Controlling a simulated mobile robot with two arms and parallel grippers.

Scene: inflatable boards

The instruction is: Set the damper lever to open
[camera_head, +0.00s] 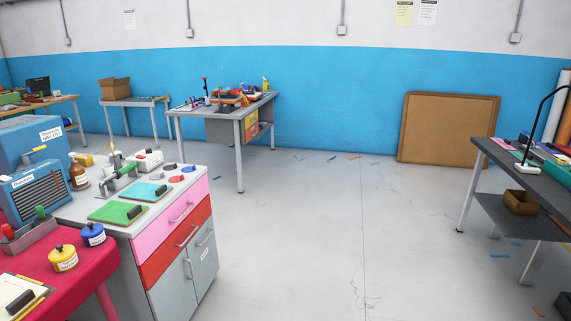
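No lever that I can name for certain as the damper lever shows. At the left edge stands a blue machine (18,148) with a small white label whose print is too small to read surely. In front of it is a blue box with a dark grille (41,198). Neither gripper is in view.
A red table (98,262) with yellow and blue pots stands at the near left, beside a grey cabinet with pink and red drawers (176,241). Workbenches stand at the back left and a dark table (541,176) at the right. The middle floor (300,230) is open.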

